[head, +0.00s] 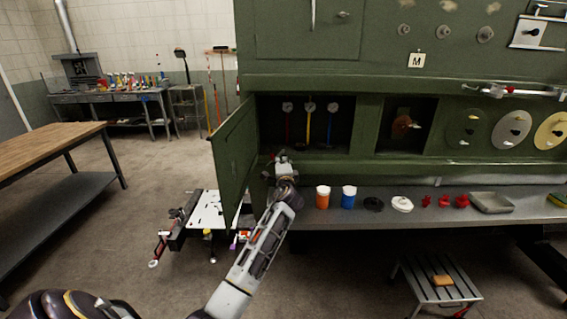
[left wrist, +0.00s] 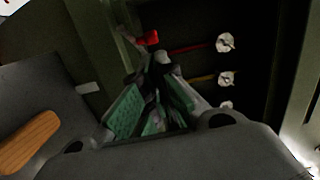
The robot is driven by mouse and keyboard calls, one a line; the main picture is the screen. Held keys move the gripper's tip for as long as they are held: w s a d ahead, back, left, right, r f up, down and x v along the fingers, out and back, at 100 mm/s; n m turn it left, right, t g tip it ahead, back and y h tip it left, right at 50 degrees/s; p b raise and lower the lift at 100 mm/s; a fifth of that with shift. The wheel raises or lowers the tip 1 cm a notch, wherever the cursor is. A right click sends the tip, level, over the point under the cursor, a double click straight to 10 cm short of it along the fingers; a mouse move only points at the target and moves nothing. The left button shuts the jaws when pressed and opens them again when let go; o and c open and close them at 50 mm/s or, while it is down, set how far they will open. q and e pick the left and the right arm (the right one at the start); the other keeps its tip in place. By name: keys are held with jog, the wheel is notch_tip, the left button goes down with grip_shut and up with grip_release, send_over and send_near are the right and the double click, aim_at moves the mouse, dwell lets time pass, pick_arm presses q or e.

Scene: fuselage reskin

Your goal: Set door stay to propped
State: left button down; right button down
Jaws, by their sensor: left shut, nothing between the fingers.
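The green door (head: 233,157) stands swung open at the left edge of a recessed bay in the green fuselage panel. My left gripper (head: 282,157) is at the bay's lower left opening, beside the door's hinge side. In the left wrist view its fingers (left wrist: 155,75) are closed together with nothing held. A small red piece (left wrist: 149,38) lies just beyond the fingertips, close to the green frame. It may be part of the door stay, but I cannot tell; the stay is not clearly visible in the head view. My right gripper is out of view.
Round-headed valves on coloured rods (head: 309,108) stand inside the bay. The grey shelf (head: 410,219) below holds an orange cup (head: 323,197), a blue cup (head: 349,197) and small red parts. A wheeled cart (head: 205,213) stands below the door.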

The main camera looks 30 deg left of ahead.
pick_arm(q)
jog(key=s+b, duration=0.1)
jog(key=s, duration=0.6)
jog(key=shift+s+a, duration=0.2)
jog(key=shift+s, duration=0.1)
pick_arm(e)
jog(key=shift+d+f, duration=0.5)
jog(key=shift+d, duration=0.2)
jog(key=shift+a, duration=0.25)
